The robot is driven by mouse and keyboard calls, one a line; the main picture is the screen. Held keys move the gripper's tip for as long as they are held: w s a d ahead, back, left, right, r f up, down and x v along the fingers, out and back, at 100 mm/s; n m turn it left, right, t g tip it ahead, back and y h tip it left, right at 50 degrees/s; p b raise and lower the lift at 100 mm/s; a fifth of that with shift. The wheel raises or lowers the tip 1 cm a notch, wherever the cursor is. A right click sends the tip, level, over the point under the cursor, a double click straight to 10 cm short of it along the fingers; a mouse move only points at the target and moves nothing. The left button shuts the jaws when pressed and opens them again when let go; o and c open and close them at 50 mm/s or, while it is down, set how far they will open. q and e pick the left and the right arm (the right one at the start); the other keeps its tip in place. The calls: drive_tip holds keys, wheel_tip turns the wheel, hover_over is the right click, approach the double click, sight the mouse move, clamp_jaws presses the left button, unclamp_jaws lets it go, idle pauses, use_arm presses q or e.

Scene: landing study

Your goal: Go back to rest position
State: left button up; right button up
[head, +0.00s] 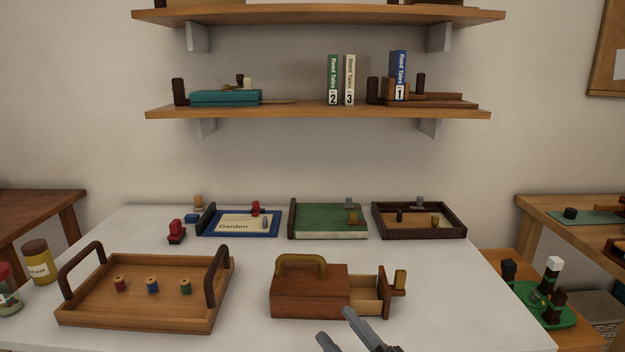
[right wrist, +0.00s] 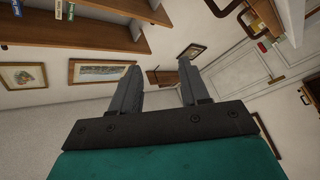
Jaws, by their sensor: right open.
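My right gripper (head: 338,328) shows at the bottom edge of the head view, in front of the small wooden box with a drawer. In the right wrist view its two grey fingers (right wrist: 160,85) stand apart with nothing between them. The wrist camera looks out into the room, towards walls, framed pictures and a door. My left gripper is not in the head view. The wooden box (head: 309,294) has an arched handle on top, and its drawer (head: 366,290) is pulled out to the right.
A wooden tray (head: 95,318) with two dark handles holds three spools at the left of the white table (head: 250,334). A blue Garden book (head: 238,222), a green book (head: 330,221) and a dark-rimmed tray (head: 382,232) lie at the back. Shelves (head: 270,111) hang above.

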drive_tip(key=s+d+f+m+g+h, duration=0.2)
drive_tip(key=s+d+f+m+h, duration=0.15)
drive_tip(key=f, duration=0.25)
drive_tip(key=s+d+f+m+g+h, duration=0.25)
drive_tip(key=s+f+m, duration=0.2)
drive_tip(key=f, duration=0.25)
drive_tip(key=s+d+f+m+g+h, duration=0.1)
drive_tip(key=s+d+f+m+h, duration=0.25)
drive_tip(key=f+m, duration=0.2)
use_arm(q)
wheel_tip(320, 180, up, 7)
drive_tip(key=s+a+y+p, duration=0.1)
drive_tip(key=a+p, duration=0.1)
drive_tip(key=p, duration=0.9)
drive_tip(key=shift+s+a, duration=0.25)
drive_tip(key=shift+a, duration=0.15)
use_arm(e)
drive_tip(key=s+d+r, duration=0.2)
drive_tip(key=d+r, duration=0.1)
drive_tip(key=r, duration=0.2)
drive_tip(key=shift+s+d+g, duration=0.2)
drive_tip(key=shift+d+g, duration=0.15)
drive_tip(key=shift+g, duration=0.1)
